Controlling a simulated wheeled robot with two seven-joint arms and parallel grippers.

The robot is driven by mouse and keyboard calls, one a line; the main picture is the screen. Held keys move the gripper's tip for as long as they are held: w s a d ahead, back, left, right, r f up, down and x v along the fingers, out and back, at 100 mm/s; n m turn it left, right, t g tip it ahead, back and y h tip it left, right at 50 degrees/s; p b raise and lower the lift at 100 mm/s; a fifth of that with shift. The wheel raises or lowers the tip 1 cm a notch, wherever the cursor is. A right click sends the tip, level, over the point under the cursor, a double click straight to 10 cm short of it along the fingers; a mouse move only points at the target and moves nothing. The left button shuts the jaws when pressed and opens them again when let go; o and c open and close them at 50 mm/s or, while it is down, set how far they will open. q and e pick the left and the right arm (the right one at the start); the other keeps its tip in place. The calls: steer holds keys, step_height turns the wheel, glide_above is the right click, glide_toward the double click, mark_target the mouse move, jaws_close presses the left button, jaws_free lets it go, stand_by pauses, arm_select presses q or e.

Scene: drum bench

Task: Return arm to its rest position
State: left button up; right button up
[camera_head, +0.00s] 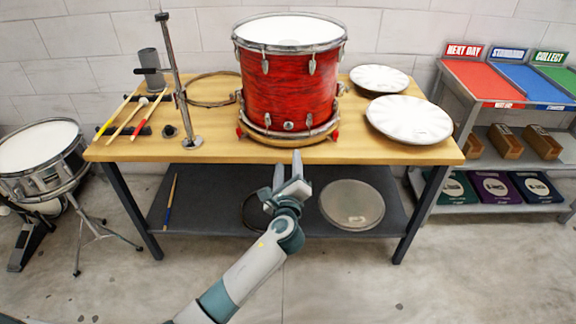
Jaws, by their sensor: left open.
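My left gripper (290,178) is in front of the bench's front edge, below and in front of the red drum (288,85). Its fingers point up and away from me, and it is open with nothing seen between the fingers. The left arm comes in from the bottom left. The red drum stands upright on the wooden bench top (225,152), on a round wooden hoop (290,135), apart from the gripper. My right gripper is not in view.
White drum heads (408,119) lie at the bench's right. A metal stand (178,85) and drumsticks (125,118) are at its left. The lower shelf (215,200) holds a round head (351,204). A snare drum (42,155) stands left; a rack with coloured trays (483,79) stands right.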

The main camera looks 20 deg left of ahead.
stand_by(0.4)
arm_select(q)
steer(key=s+f+n+g+h, duration=0.15)
steer(key=s+f, duration=0.35)
steer(key=f, duration=0.7)
steer(key=s+f+n+g+h, duration=0.1)
steer(key=s+f+n+g, duration=0.3)
steer(key=f, duration=0.8)
steer(key=s+f+n+g+h, duration=0.2)
steer(key=s+f, duration=0.4)
steer(key=f, duration=0.6)
steer(key=s+f+n+g, duration=0.1)
steer(key=s+f+n, duration=0.3)
steer(key=s+f, duration=0.3)
steer(key=s+f+n+g+h, duration=0.1)
steer(key=s+f+n, duration=0.4)
steer(key=s, duration=1.3)
steer(key=s+f+n+g, duration=0.3)
steer(key=s+f+n, duration=0.1)
steer(key=s+f, duration=0.7)
steer(key=shift+s+f+n+h, duration=0.15)
steer(key=shift+s+n+h, duration=0.2)
steer(key=shift+s, duration=0.75)
steer(key=shift+g, duration=0.25)
